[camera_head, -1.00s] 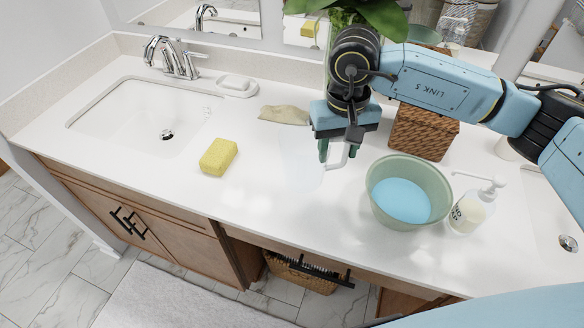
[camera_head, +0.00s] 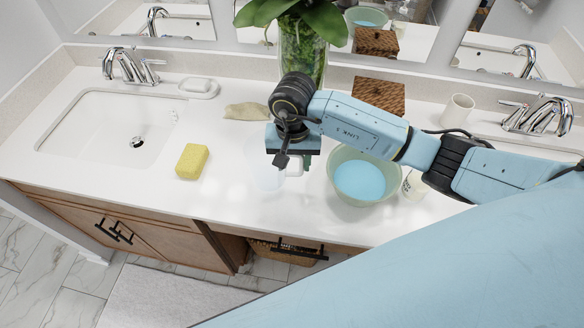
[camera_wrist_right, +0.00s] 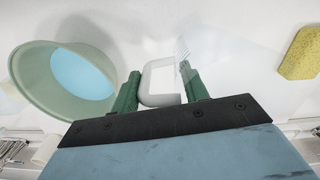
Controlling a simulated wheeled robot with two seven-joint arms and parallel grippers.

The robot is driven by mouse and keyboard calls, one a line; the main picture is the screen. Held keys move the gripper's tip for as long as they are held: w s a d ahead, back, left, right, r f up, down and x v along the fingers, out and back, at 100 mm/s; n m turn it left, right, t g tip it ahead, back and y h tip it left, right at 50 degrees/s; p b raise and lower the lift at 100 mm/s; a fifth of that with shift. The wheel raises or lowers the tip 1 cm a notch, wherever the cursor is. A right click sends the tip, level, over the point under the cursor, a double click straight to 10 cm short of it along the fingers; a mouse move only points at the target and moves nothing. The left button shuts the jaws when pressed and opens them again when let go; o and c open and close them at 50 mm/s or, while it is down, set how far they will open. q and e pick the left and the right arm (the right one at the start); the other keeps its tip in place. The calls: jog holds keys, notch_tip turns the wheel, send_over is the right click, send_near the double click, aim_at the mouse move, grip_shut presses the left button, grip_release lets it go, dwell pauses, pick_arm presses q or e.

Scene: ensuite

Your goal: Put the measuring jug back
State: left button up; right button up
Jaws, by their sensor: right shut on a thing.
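The measuring jug (camera_head: 264,168) is clear and faint against the white counter, between the yellow sponge and the green bowl. Its white handle (camera_head: 294,168) is on its right side. My right gripper (camera_head: 291,160) is at the handle. In the right wrist view, the green fingers of the right gripper (camera_wrist_right: 159,80) are on either side of the white handle (camera_wrist_right: 159,98), shut on it. The clear jug body (camera_wrist_right: 228,62) reaches to the right there. I cannot tell whether its base touches the counter. My left gripper is out of view.
The green bowl (camera_head: 341,188) with blue liquid is close right of the jug. The yellow sponge (camera_head: 192,161), a beige cloth (camera_head: 246,111) and a plant vase (camera_head: 304,52) are nearby. The front counter strip is clear.

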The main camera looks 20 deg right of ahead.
aim_at(293, 175)
notch_tip(293, 175, down, 3)
jog(key=shift+f, duration=0.15)
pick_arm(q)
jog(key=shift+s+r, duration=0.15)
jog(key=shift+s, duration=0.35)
pick_arm(e)
jog(key=shift+f, duration=0.2)
jog(key=o, duration=1.4)
